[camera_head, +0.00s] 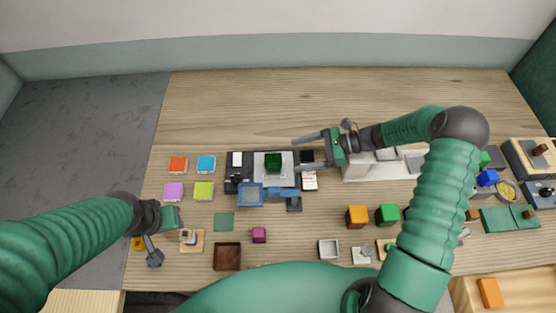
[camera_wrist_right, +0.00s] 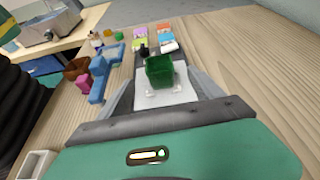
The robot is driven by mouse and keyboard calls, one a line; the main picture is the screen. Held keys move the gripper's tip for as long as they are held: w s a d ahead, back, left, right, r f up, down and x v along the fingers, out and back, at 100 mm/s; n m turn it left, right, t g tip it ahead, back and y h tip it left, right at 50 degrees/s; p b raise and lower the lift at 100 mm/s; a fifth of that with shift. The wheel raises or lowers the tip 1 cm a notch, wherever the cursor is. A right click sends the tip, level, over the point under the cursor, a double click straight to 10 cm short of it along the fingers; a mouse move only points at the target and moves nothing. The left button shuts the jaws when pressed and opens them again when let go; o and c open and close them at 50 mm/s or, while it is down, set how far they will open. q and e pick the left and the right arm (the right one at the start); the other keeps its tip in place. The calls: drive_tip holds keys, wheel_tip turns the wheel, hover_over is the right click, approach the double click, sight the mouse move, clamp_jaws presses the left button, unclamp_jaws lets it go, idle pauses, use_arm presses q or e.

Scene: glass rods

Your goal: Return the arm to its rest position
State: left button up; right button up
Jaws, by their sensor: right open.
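My right gripper (camera_head: 300,154) is open, with its two fingers pointing left above the work table. A dark green cube (camera_head: 273,162) sits on a pale plate of the dark device (camera_head: 233,173), just left of the fingertips. In the right wrist view the cube (camera_wrist_right: 159,71) shows beyond and between the spread fingers, and no object is visibly held.
Coloured squares (camera_head: 178,165) lie left of the device. A brown tray (camera_head: 227,257), a magenta cube (camera_head: 259,235), and orange (camera_head: 357,216) and green blocks (camera_head: 388,214) stand in front. A white unit (camera_head: 358,171) is under my right arm. The table's back is clear.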

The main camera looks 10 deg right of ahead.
drive_tip(key=s+r+n+h, duration=0.3)
drive_tip(key=s+n+h, duration=0.3)
drive_tip(key=s+n, duration=0.2)
drive_tip(key=s+r+n+h, duration=0.3)
drive_tip(key=s+n+h, duration=0.4)
drive_tip(key=n, duration=0.5)
drive_tip(key=shift+s+r, duration=0.15)
drive_tip(key=shift+s, duration=0.4)
